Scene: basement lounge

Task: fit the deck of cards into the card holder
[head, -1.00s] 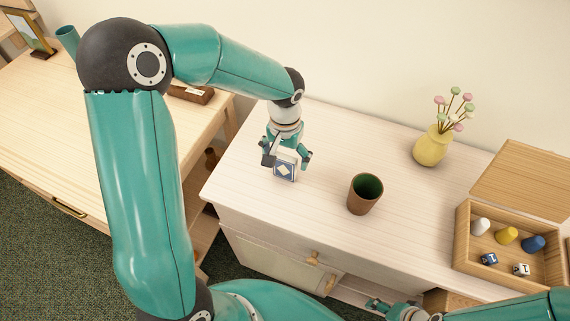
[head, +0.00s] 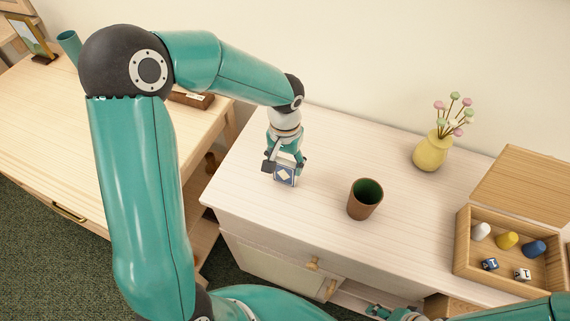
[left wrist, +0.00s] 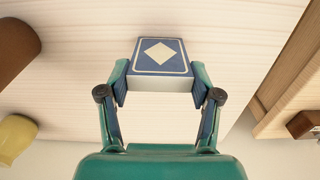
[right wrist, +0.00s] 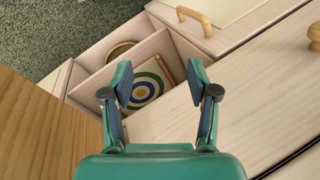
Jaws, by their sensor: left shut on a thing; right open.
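The deck of cards (head: 285,175) is blue and white with a pale diamond on its face. It is at the left part of the pale cabinet top. My left gripper (head: 285,164) is shut on it from above; the left wrist view shows the deck (left wrist: 161,55) between both fingers. I cannot tell whether its lower edge touches the top. A small brown wooden piece (head: 192,97) on the left table may be the card holder; it also shows in the left wrist view (left wrist: 301,125). My right gripper (right wrist: 160,85) is open and empty above an open drawer.
A brown cup (head: 364,199) stands right of the deck on the cabinet top (head: 320,150). Behind it is a yellow vase (head: 431,150) with flowers. An open wooden box (head: 462,240) with pegs and dice is at the right. The drawer holds a ringed target board (right wrist: 146,85).

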